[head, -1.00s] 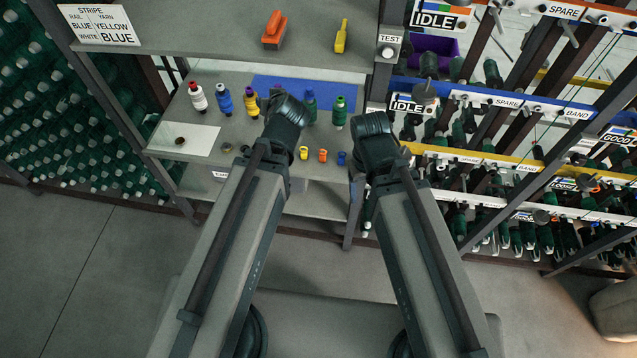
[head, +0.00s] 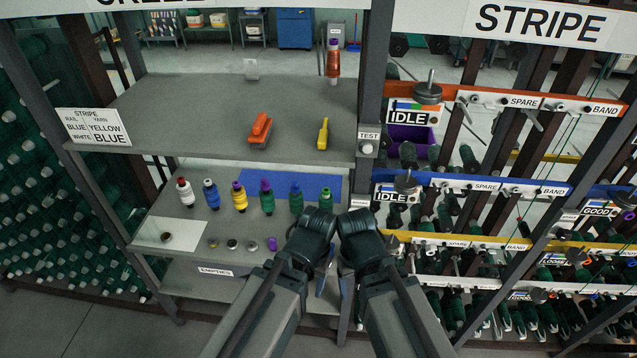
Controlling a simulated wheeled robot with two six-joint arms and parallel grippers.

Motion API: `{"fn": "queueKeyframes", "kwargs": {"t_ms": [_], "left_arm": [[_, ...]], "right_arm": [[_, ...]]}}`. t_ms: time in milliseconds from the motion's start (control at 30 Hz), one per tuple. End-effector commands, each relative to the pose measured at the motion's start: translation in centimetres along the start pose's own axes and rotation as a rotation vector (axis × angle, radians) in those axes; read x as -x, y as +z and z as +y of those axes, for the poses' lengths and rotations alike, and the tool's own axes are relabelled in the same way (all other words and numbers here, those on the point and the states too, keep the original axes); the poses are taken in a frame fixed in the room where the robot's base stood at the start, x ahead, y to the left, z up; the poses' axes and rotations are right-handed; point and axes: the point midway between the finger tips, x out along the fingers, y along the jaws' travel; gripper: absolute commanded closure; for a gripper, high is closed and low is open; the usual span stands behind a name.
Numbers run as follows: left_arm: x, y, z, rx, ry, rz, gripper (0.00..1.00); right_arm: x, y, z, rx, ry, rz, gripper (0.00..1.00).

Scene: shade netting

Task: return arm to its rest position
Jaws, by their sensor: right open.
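My two arms come up from the bottom of the head view, side by side, with their dark joints close together in front of the shelf's right end. My right gripper (head: 333,284) shows partly, low between the arms; its fingers look apart and I see nothing between them. My left gripper is not in view; only its arm shows. A row of yarn spools in white, blue, yellow, purple-topped and green (head: 240,198) stands upright on the middle shelf (head: 160,208), clear of the arms.
An orange tool (head: 259,130) and a yellow tool (head: 322,134) lie on the upper shelf (head: 200,105). A bobbin rack with rails (head: 510,189) stands close at the right. A TEST box (head: 367,148) is on the post.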

Motion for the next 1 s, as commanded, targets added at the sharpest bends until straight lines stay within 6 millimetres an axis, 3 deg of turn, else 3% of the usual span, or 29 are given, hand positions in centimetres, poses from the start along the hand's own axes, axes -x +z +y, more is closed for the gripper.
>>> {"fn": "queueKeyframes", "kwargs": {"t_ms": [533, 667, 1000], "left_arm": [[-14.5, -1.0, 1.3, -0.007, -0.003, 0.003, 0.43], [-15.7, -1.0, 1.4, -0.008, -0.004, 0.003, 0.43], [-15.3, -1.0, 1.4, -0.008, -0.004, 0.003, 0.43]], "right_arm": [[-14.5, -0.9, -1.3, 0.008, 0.003, 0.002, 0.28], [-15.7, -1.0, -1.4, 0.009, 0.003, 0.002, 0.28], [-15.3, -1.0, -1.4, 0.009, 0.003, 0.002, 0.28]]}}
